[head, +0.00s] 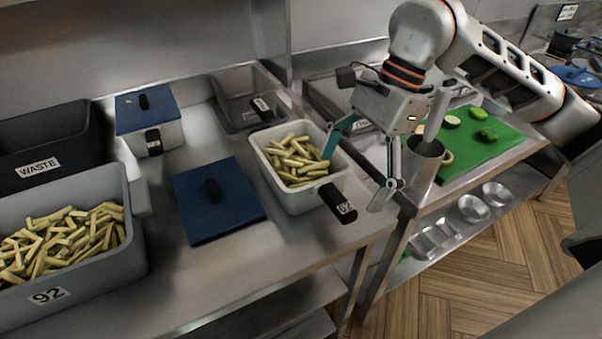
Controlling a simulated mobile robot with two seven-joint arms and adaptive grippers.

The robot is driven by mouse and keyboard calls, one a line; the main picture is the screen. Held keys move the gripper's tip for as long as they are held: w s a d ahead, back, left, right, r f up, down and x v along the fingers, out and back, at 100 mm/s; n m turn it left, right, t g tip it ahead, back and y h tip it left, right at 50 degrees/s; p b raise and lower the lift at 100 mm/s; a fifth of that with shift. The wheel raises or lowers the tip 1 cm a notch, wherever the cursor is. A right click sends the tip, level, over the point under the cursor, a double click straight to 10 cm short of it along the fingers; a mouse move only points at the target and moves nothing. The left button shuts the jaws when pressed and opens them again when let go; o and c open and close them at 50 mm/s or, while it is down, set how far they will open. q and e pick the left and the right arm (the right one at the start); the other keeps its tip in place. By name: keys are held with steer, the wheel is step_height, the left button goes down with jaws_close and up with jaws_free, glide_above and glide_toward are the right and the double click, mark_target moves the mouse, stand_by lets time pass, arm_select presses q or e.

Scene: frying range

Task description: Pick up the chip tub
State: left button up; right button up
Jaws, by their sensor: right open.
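The chip tub (266,172) is a pale grey rectangular container of cut chips (296,160) on the steel counter, with a black handle (338,204) marked 92 at its front right. My right gripper (354,178) is open and empty above the tub's right side. One fingertip shows over the tub's right rim and the other hangs to the right of the handle. I cannot tell whether either finger touches the tub. My left gripper is not in view.
A blue lid (222,220) lies left of the tub. A large grey bin (110,270) of chips, a black waste bin (85,135), a blue-lidded tub (168,136) and an empty tub (228,112) stand around. A steel cylinder (424,168) and green board (490,155) are at right.

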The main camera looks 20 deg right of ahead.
mark_target(337, 195)
steer(key=x, duration=0.6)
steer(key=shift+w+d+f, duration=0.1)
steer(key=shift+w+f, duration=0.15)
steer(key=shift+w, duration=0.15)
steer(key=c, duration=1.9)
steer(key=shift+r, duration=0.15)
steer(key=shift+c, duration=0.2)
